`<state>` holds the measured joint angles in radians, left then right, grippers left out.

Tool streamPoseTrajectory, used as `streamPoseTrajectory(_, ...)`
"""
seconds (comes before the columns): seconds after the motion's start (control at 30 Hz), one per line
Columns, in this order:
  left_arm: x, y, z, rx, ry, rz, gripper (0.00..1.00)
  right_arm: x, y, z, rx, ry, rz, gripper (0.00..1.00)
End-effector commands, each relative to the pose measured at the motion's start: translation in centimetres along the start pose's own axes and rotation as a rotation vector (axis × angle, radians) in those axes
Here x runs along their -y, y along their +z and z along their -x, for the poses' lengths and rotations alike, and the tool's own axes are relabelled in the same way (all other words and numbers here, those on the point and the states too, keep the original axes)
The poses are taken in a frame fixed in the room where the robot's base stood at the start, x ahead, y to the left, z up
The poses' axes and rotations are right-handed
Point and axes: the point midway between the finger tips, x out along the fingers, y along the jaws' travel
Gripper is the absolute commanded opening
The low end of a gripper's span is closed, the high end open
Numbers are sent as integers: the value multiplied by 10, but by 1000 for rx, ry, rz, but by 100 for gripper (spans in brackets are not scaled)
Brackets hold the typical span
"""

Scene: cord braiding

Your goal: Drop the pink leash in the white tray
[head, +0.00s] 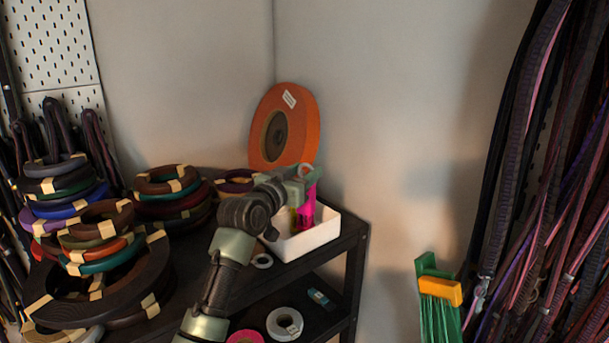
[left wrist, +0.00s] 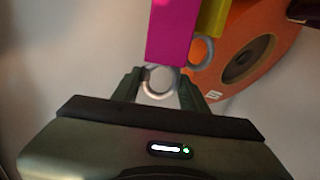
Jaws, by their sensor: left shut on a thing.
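The pink leash (head: 307,211) hangs below my left gripper (head: 306,175), over or in the white tray (head: 318,236) at the shelf's right corner. In the left wrist view the fingers of my left gripper (left wrist: 160,88) are shut on the metal ring at the end of the pink leash (left wrist: 172,32). Whether the leash's lower end touches the tray floor I cannot tell. My left arm hides part of the tray's left side. My right gripper is out of view.
A yellow strap (left wrist: 212,20) with its own ring is close beside the leash. An orange spool (head: 296,128) stands behind the tray. Stacked cord coils (head: 95,240) fill the shelf's left. A green brush-like item (head: 438,300) and hanging cords (head: 540,180) are at right.

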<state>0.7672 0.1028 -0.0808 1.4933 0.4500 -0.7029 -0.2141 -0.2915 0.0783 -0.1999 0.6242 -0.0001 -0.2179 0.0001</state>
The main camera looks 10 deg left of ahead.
Motion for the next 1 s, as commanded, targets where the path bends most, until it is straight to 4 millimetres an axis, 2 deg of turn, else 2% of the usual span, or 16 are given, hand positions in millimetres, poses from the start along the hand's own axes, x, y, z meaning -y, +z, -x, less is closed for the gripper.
streamPoseTrajectory(0.1, 0, 13, 0, 0, 0, 1, 0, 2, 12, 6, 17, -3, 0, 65)
streamPoseTrajectory(0.2, 0, 14, 0, -2, 0, 0, 0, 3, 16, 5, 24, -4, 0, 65)
streamPoseTrajectory(0.83, 0, 26, 0, -2, 0, 0, 0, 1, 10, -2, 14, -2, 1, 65)
streamPoseTrajectory(0.87, 0, 26, 0, 0, 0, 0, 46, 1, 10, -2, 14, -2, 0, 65)
streamPoseTrajectory(0.9, 0, 26, 0, 0, 0, 0, 52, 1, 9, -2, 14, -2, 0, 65)
streamPoseTrajectory(1.0, 0, 26, 0, 0, 0, 0, 52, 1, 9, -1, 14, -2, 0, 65)
